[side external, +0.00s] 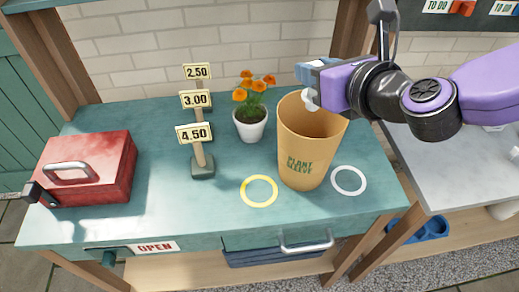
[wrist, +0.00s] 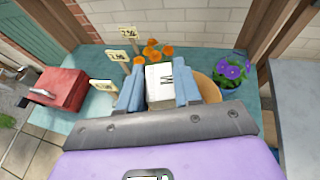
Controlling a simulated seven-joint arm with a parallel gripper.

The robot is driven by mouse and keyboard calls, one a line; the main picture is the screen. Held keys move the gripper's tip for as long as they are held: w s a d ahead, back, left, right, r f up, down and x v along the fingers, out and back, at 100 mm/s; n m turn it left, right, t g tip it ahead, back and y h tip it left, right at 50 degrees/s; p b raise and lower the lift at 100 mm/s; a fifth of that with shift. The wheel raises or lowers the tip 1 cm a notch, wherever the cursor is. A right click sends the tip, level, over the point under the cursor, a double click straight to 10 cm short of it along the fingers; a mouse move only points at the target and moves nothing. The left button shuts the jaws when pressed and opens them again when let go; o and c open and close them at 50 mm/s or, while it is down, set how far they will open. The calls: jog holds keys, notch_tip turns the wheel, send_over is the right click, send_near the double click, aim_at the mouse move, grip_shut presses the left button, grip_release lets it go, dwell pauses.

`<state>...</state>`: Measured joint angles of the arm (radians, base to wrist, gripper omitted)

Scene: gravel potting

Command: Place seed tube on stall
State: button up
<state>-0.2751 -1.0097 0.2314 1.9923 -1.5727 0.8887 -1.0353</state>
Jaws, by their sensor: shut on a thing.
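My gripper (side external: 312,78) is shut on a white seed tube (side external: 309,100), above the far rim of the tan plant sleeve in the side view. In the wrist view the white tube (wrist: 160,84) sits between the two blue fingers, with a small dark mark on its face. Most of the tube is hidden in the side view. The stall (side external: 225,225) is a teal counter under it. A yellow ring (side external: 259,191) and a white ring (side external: 348,181) are marked on its surface, both empty.
The open-topped plant sleeve (side external: 305,150) stands between the rings. Orange flowers in a white pot (side external: 250,124), a price stand (side external: 202,165) and a red box (side external: 87,168) stand to the left. Purple flowers in a blue pot (wrist: 230,84) show in the wrist view. The front-centre counter is clear.

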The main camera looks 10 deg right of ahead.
jog(key=s+a+n+g+y, duration=0.4)
jog(key=s+a+n+y, duration=0.3)
jog(key=a, duration=0.6)
jog(key=m+h, duration=0.1)
send_over(195, 197)
jog(key=shift+t, duration=0.3)
jog(key=shift+f, duration=12.1)
jog(key=shift+f, duration=0.1)
jog(key=o, duration=1)
